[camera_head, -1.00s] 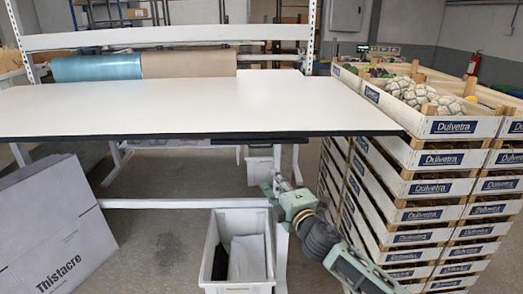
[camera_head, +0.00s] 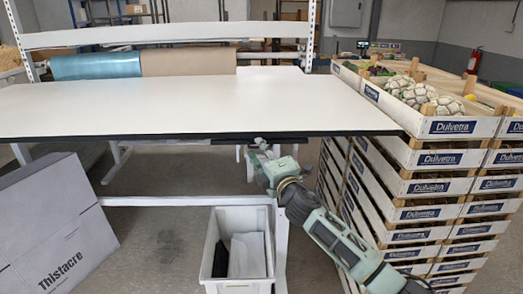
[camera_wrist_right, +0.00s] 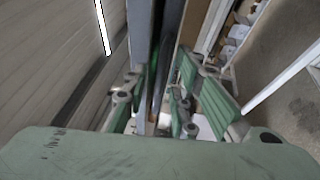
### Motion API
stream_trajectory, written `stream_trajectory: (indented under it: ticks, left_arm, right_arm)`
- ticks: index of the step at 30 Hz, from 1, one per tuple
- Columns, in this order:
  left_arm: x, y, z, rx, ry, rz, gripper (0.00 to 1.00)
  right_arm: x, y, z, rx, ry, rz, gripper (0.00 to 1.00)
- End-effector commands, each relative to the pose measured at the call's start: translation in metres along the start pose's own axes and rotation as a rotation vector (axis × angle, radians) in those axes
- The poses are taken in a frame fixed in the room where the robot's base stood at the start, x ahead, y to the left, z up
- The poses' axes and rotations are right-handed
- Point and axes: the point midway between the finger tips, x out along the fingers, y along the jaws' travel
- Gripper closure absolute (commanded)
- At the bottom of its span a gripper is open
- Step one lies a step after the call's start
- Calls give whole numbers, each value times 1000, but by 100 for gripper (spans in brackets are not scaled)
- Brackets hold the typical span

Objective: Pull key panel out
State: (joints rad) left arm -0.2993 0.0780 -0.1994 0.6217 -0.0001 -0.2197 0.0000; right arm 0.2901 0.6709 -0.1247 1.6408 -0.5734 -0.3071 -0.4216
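The key panel (camera_head: 232,142) looks like a thin dark strip under the front edge of the white table (camera_head: 200,104), right of its middle. My right gripper (camera_head: 257,146) is at the right part of this strip, just below the tabletop's edge. In the right wrist view its green fingers (camera_wrist_right: 166,85) stand apart on either side of a narrow dark and grey edge. I cannot tell whether they touch it. The fingertips are partly hidden. My left gripper is out of view.
A white bin (camera_head: 213,262) with dark and white contents stands below the table. Stacked Dulvetra crates (camera_head: 420,188) stand close on the right, with vegetables on top. A grey Thistacre box (camera_head: 50,225) leans at the left. Rolls (camera_head: 97,66) lie behind the tabletop.

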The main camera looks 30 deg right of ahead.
Motion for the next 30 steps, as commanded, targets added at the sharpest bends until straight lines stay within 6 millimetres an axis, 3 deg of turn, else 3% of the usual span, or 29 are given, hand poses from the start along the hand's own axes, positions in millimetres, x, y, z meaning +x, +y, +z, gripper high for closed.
stream_trajectory:
  ticks: [4, 12, 30]
  left_arm:
    - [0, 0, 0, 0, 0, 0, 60]
    - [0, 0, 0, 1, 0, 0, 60]
    - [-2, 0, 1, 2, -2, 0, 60]
  right_arm:
    - [0, 0, 0, 0, 0, 0, 77]
    - [0, 0, 0, 0, 0, 0, 100]
    - [-4, 1, -2, -5, 1, 0, 100]
